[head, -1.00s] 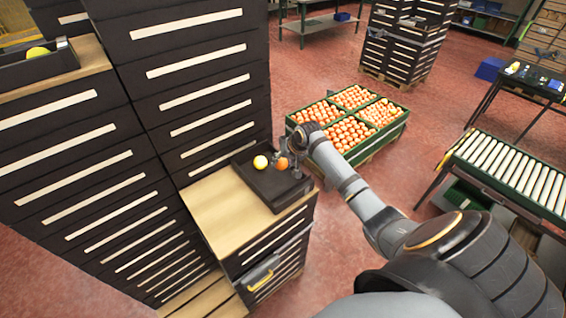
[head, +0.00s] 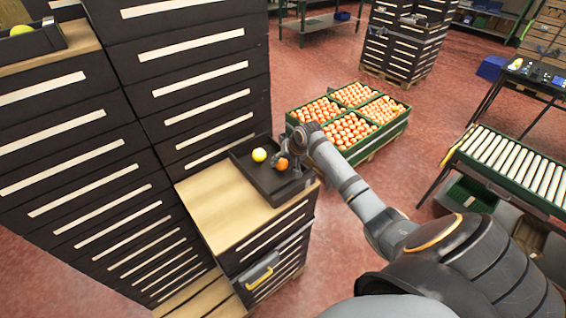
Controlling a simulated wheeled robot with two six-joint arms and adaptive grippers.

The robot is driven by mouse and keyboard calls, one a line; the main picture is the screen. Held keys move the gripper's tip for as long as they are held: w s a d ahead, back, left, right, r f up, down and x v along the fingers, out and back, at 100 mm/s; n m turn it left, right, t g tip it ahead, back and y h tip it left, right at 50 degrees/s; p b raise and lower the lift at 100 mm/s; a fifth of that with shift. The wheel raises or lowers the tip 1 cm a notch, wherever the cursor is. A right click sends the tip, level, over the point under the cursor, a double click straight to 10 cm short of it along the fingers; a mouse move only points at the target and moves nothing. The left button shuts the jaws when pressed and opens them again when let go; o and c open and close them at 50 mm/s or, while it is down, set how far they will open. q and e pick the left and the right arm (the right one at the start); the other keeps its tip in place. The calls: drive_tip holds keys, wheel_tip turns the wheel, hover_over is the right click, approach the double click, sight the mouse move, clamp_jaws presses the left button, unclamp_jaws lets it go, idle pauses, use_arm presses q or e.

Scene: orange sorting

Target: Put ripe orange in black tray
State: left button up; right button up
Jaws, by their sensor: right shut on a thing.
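A black tray (head: 250,171) sits on the wooden top of a low dark drawer cabinet. A ripe orange (head: 281,164) is at my right gripper (head: 285,166), over the right part of the tray. My right gripper is shut on this orange and hides part of it. I cannot tell whether the orange touches the tray floor. A yellowish fruit (head: 259,155) lies in the tray, left of the orange and apart from it. My left gripper is not in view.
Tall dark drawer cabinets (head: 200,75) stand left and behind. Another tray with a yellow-green fruit (head: 21,30) is at the upper left. A green crate of many oranges (head: 350,115) stands behind my right arm. A roller conveyor (head: 510,165) is at the right. The wooden top (head: 215,210) is bare in front of the tray.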

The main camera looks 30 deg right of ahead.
drive_tip(key=shift+s+f, duration=0.15)
drive_tip(key=shift+f, duration=0.65)
drive_tip(key=o, duration=1.2)
drive_tip(key=shift+f, duration=0.1)
drive_tip(key=shift+r, duration=0.3)
drive_tip(key=shift+v, duration=5.7)
